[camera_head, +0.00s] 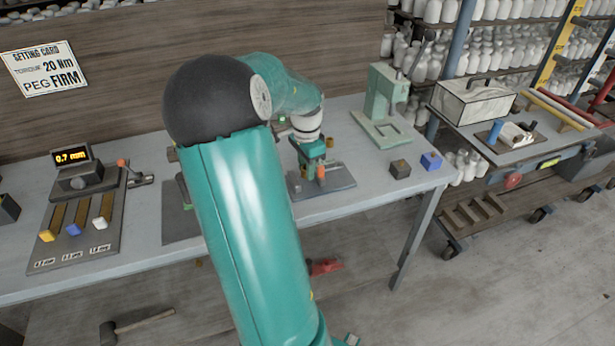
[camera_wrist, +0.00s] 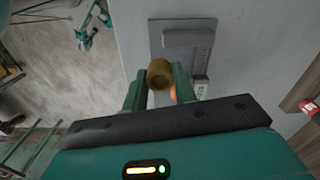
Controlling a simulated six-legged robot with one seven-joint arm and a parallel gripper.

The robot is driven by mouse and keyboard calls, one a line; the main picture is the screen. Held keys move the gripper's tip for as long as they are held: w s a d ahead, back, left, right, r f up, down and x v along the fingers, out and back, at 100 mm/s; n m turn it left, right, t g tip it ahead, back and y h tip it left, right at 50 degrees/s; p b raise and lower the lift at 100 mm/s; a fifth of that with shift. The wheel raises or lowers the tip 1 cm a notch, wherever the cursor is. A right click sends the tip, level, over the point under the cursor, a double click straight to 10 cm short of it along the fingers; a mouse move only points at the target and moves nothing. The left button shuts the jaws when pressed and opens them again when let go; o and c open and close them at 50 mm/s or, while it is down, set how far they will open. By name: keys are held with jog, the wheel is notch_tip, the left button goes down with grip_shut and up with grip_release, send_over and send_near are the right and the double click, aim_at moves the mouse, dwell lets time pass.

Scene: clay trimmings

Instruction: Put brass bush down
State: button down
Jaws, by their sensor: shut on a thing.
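The brass bush (camera_wrist: 162,72) is a short ring-shaped cylinder with an open bore, held between the two green fingers of my gripper (camera_wrist: 160,84) in the wrist view. Its bore faces the camera at a tilt. In the head view my gripper (camera_head: 314,168) is over a dark grey plate (camera_head: 338,181) on the bench. A gap between bush and plate cannot be told. In the wrist view a grey fixture (camera_wrist: 188,37) with a raised block lies beyond the bush, and a small orange spot shows beside the right finger.
On the grey bench (camera_head: 377,155), a pale green press (camera_head: 384,100) stands behind, with a dark block (camera_head: 400,167) and a blue block (camera_head: 431,160) at the right. A gauge (camera_head: 76,178) and a board with coloured pegs (camera_head: 60,245) are at the left. My arm hides the bench's middle.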

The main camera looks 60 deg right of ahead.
aim_at(307, 185)
jog(key=d+f, duration=0.1)
jog(key=w+d+f, duration=0.1)
jog(key=f, duration=0.1)
jog(key=shift+d+f, duration=0.15)
jog(key=shift+d, duration=0.1)
jog(key=shift+f, duration=1.55)
jog(key=shift+f, duration=0.15)
jog(key=c, duration=1.4)
grip_release()
